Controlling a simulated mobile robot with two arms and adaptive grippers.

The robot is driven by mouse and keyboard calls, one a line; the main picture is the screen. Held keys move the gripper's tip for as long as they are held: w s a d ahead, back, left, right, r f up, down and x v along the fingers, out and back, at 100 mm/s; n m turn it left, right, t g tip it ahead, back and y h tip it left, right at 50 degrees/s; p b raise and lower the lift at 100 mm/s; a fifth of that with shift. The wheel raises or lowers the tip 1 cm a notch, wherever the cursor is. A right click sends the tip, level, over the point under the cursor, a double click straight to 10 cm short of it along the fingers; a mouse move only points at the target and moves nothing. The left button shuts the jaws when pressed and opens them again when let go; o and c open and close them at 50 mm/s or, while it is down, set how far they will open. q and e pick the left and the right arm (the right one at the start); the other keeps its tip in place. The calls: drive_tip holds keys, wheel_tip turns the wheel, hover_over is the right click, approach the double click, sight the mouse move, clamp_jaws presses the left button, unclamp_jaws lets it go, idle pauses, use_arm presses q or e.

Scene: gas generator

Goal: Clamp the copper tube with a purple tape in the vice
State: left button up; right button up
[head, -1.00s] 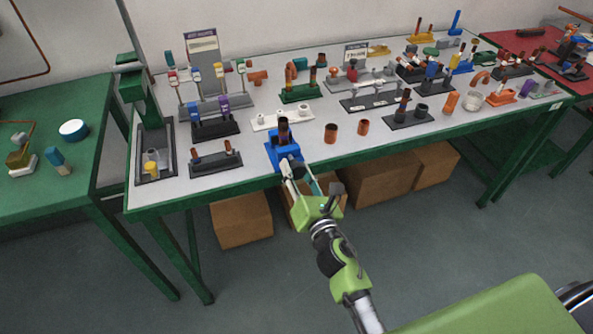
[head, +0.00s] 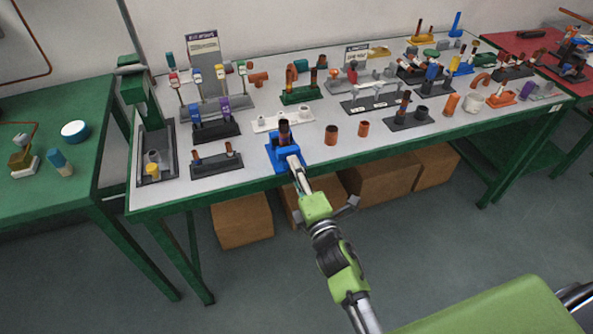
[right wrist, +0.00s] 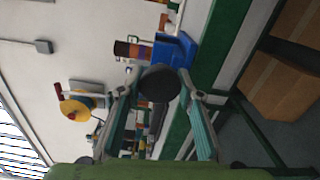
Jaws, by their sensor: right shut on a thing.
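The blue vice (head: 284,158) stands at the front edge of the grey table. A copper tube (head: 284,132) with a dark band stands upright in it. In the right wrist view the tube (right wrist: 124,48) lies sideways beside the blue vice body (right wrist: 174,52), and I cannot tell clearly whether the band is purple. My right gripper (head: 293,163) is at the front of the vice. In the right wrist view its fingers (right wrist: 162,84) are shut on a dark round knob (right wrist: 160,84) in front of the vice, apparently its handle. My left gripper is not in view.
Two short copper tubes (head: 331,135) stand just right of the vice. A dark rack with short posts (head: 216,165) is on its left. Cardboard boxes (head: 242,220) are under the table. A green table (head: 50,185) stands at the left.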

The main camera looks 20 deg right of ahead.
drive_tip(key=m, duration=0.2)
drive_tip(key=m+p, duration=0.1)
drive_tip(key=m, duration=0.2)
drive_tip(key=shift+r+m, duration=0.2)
drive_tip(key=shift+m, duration=0.1)
drive_tip(key=m+p, duration=0.2)
drive_tip(key=m, duration=0.4)
drive_tip(key=shift+r+p, duration=0.1)
drive_tip(key=shift+p, duration=0.25)
drive_tip(key=m+p, duration=0.1)
drive_tip(key=m, duration=0.4)
drive_tip(key=shift+d+m+p, duration=0.1)
drive_tip(key=shift+m+p, duration=0.25)
drive_tip(key=shift+m, duration=0.05)
drive_tip(key=m+p, duration=0.1)
drive_tip(key=m, duration=0.4)
drive_tip(key=o, duration=1)
drive_tip(key=shift+o, duration=0.5)
drive_tip(key=shift+w, duration=0.1)
